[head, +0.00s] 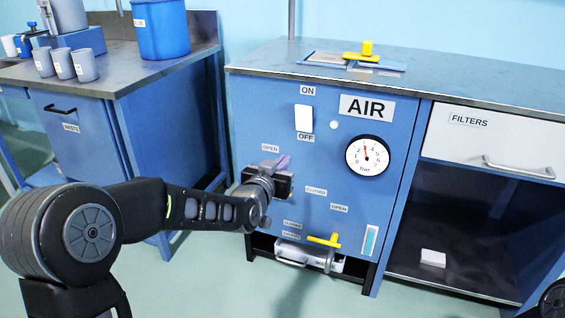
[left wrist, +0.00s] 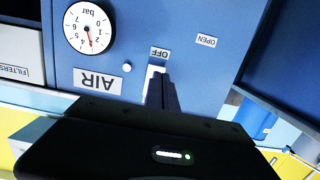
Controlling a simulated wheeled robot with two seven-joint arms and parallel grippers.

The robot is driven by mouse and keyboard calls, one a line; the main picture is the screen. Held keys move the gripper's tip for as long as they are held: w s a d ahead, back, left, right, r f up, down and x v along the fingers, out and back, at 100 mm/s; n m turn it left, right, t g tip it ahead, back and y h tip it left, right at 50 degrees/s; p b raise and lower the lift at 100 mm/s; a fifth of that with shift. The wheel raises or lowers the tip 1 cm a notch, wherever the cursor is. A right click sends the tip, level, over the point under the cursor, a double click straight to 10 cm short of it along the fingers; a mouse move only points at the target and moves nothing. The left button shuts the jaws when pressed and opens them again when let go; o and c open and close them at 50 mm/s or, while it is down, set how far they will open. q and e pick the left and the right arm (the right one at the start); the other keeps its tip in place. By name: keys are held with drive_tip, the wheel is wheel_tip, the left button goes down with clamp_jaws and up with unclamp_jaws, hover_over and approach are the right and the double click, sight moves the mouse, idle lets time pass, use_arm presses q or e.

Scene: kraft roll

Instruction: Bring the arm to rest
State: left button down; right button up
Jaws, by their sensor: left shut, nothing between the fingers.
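My left gripper (head: 282,163) is in front of the blue front panel (head: 265,115), below and left of the white switch (head: 304,118). Its fingers are shut with nothing between them. In the left wrist view the shut fingers (left wrist: 162,90) overlap the lower part of the switch in the picture, under the OFF label (left wrist: 160,53); I cannot tell whether they touch the panel. My left arm (head: 150,212) reaches in from the left, partly extended. My right gripper does not show.
A pressure gauge (head: 368,156), several labels and a yellow lever (head: 323,241) are on the panel. A white drawer (head: 490,145) and a dark shelf with a small white block (head: 433,258) are at right. A blue bucket (head: 161,30) and grey cups stand on the left bench.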

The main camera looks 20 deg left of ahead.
use_arm(q)
drive_tip(key=shift+s+f, duration=0.1)
drive_tip(key=shift+s, duration=0.05)
